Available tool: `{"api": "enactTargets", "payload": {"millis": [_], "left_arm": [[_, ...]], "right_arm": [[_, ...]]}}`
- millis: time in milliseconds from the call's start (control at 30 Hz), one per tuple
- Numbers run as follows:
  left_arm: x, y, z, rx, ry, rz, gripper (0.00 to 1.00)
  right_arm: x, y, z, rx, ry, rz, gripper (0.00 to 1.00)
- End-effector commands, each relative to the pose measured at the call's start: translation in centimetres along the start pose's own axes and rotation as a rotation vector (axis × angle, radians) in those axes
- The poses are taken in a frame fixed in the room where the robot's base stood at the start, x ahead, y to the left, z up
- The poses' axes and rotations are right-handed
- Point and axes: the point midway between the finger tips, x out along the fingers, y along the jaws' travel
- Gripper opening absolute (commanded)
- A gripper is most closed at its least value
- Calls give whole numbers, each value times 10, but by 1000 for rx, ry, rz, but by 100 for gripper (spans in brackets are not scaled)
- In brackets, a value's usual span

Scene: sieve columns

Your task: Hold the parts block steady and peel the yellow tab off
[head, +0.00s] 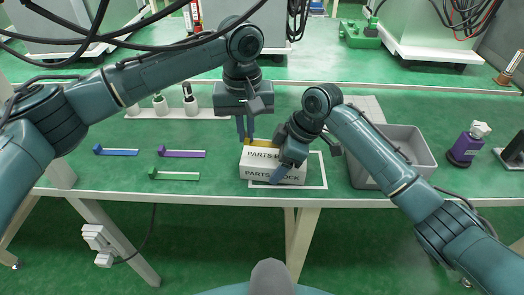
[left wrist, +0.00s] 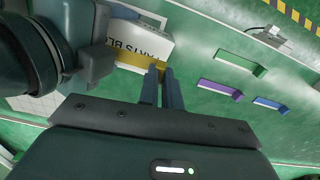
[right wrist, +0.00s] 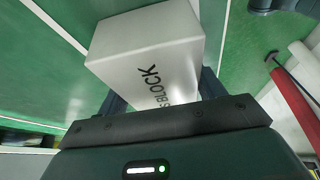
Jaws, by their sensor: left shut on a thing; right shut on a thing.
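The white parts block (head: 258,173) sits at the middle of the green table, with black lettering on its top and front. My right gripper (right wrist: 160,92) is shut on the block, one finger on each side of it in the right wrist view. A yellow tab (head: 264,143) runs along the block's far upper edge; it also shows in the left wrist view (left wrist: 136,59). My left gripper (left wrist: 162,68) points down at the tab's left end, fingers close together, shut on the yellow tab. The fingertips' grip is partly hidden.
Blue (head: 118,152), purple (head: 183,154) and green (head: 175,176) tabs lie on the table at left. A white-edged mat (head: 318,170) is under the block. A grey bin (head: 419,152) stands behind my right forearm, a purple bottle (head: 464,148) further right. Small bottles (head: 190,101) stand at back left.

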Motion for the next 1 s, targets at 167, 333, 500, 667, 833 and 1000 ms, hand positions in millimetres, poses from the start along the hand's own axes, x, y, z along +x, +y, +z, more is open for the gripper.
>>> {"api": "enactTargets", "payload": {"millis": [167,333,500,667,833,1000], "left_arm": [[-10,2,0,3,3,7,0],[-12,2,0,3,3,6,0],[-12,2,0,3,3,6,0],[-12,2,0,3,3,7,0],[-12,2,0,2,3,7,0],[-12,2,0,3,3,7,0]], "right_arm": [[2,-1,2,2,-3,-3,42],[2,-1,2,3,-4,-3,42],[2,-1,2,2,-3,-3,70],[2,-1,1,2,-3,-3,83],[2,-1,1,2,-3,-3,93],[2,-1,1,1,-2,-3,93]]}}
